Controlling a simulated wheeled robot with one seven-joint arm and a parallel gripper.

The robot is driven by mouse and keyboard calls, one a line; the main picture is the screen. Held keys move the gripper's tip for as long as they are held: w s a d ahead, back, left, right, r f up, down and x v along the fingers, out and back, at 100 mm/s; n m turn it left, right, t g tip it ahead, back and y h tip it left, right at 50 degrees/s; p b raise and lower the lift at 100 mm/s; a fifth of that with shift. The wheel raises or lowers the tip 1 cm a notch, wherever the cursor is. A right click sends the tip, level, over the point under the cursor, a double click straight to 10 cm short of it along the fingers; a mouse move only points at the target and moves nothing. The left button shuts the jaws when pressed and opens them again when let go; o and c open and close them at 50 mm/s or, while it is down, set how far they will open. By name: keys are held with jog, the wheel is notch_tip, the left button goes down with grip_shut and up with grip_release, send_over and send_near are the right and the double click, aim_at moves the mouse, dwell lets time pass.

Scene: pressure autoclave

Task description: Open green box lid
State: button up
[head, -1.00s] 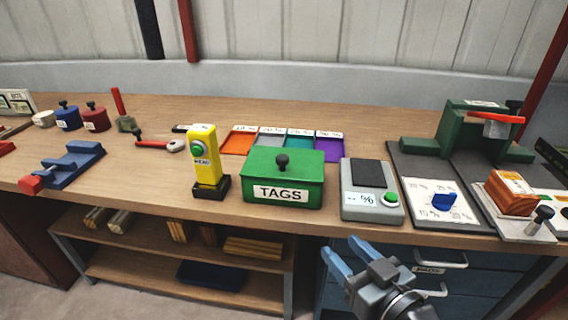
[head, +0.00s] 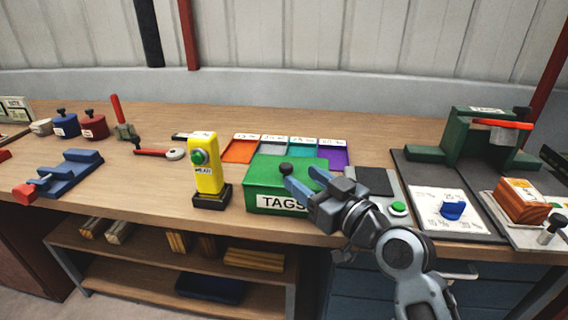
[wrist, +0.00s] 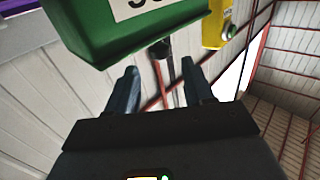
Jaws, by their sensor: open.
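The green box (head: 262,192) with a white TAGS label sits near the table's front edge, its lid (head: 265,166) down on it. A dark round knob (head: 286,168) stands on the lid. My gripper (head: 305,179) is open with two blue fingers, at the box's right side and partly covering it in the head view. The left fingertip shows close to the knob; contact is not clear. The wrist view shows the box (wrist: 90,35) upside down, with the knob (wrist: 160,52) ahead of the gap between my fingers (wrist: 160,70).
A yellow tester (head: 207,170) stands close left of the box; a grey scale (head: 385,190) is on its right, partly behind my arm. Coloured trays (head: 238,151) lie behind the box.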

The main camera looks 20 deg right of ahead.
aim_at(290, 169)
jog(key=p+x, duration=0.1)
jog(key=x, duration=0.6)
jog(key=shift+s, duration=0.1)
jog(key=shift+c, duration=0.2)
grip_shut()
